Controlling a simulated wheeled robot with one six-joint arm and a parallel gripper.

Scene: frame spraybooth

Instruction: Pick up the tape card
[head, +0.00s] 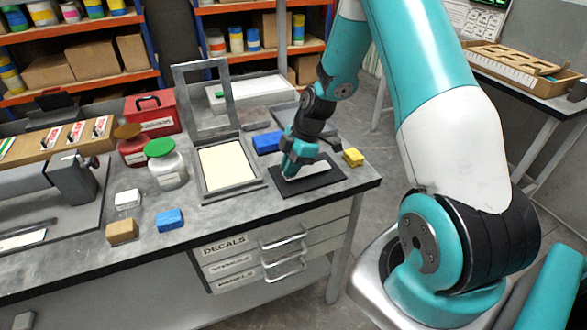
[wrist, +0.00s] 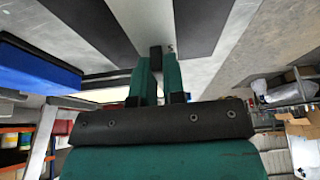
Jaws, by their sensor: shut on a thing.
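My gripper (head: 292,172) is shut at the right part of the bench, low over a dark mat (head: 322,176). A small pale piece (head: 293,179), which looks like the tape card, shows at its fingertips just above or on the mat; I cannot tell whether it touches. The fingers hide most of it.
A blue block (head: 267,142) lies left of my gripper and a yellow block (head: 353,157) right of the mat. A grey frame (head: 233,190) with a cream panel stands left of the mat. Jars (head: 167,168) and small blocks (head: 170,219) are farther left. The bench edge is close in front.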

